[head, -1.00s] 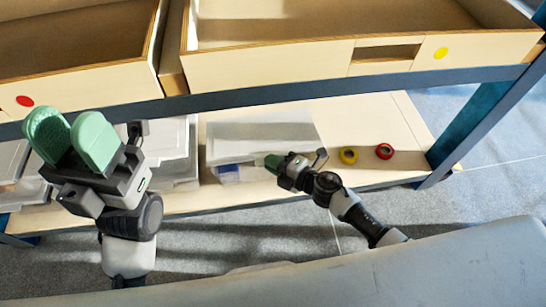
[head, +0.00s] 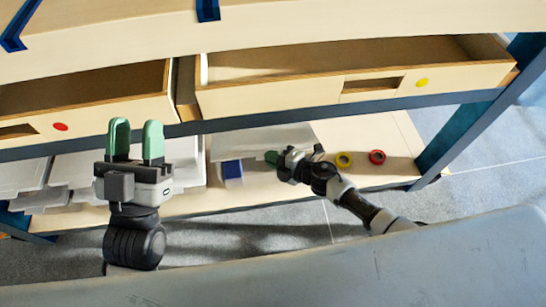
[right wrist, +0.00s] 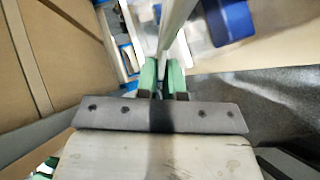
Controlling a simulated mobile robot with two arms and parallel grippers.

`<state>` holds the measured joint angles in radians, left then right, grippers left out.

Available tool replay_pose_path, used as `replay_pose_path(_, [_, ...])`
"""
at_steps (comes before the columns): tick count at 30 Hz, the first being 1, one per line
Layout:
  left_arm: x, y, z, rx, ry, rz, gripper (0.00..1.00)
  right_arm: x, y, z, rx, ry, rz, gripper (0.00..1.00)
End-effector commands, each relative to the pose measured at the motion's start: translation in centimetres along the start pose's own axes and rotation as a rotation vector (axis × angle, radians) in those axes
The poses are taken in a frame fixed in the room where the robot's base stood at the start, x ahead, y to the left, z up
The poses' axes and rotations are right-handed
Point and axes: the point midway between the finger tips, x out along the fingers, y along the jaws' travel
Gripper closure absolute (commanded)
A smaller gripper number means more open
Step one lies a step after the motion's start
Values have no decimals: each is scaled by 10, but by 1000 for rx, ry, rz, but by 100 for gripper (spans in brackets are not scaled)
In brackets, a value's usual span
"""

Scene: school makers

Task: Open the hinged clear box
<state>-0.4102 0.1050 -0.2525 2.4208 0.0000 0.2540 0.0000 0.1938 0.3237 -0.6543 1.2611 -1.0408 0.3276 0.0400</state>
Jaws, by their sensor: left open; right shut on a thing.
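The clear box (head: 228,150) is on the lower shelf, just left of my right gripper (head: 272,158) in the head view. A blue thing (head: 232,170) shows at its front, and it also shows in the right wrist view (right wrist: 230,22). In the right wrist view, my right gripper (right wrist: 162,75) is shut on a thin pale edge (right wrist: 174,25), which looks like the box's lid. The lid's exact angle is hard to tell. My left gripper (head: 136,140) is open and empty, fingers up, in front of the shelf.
More pale lidded boxes (head: 80,170) stand left of the clear box. Yellow (head: 344,160) and red (head: 377,157) tape rolls lie to the right. Wooden drawers (head: 270,97) and a blue rail (head: 240,122) are above the shelf.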

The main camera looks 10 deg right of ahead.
Motion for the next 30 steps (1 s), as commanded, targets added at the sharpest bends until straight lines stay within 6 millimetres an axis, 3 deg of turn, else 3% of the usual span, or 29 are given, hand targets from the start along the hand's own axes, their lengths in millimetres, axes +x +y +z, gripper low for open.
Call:
replay_pose_path(1, [2,-1,5,3,-66,-3,57,0,10,0,-6,-1,7,100])
replay_pose_path(15, [-21,-12,62,21,-575,-28,57,3,34,3,-9,-2,11,100])
replay_pose_path(30, [-46,-18,84,26,-822,-44,57,6,45,5,-9,-1,12,100])
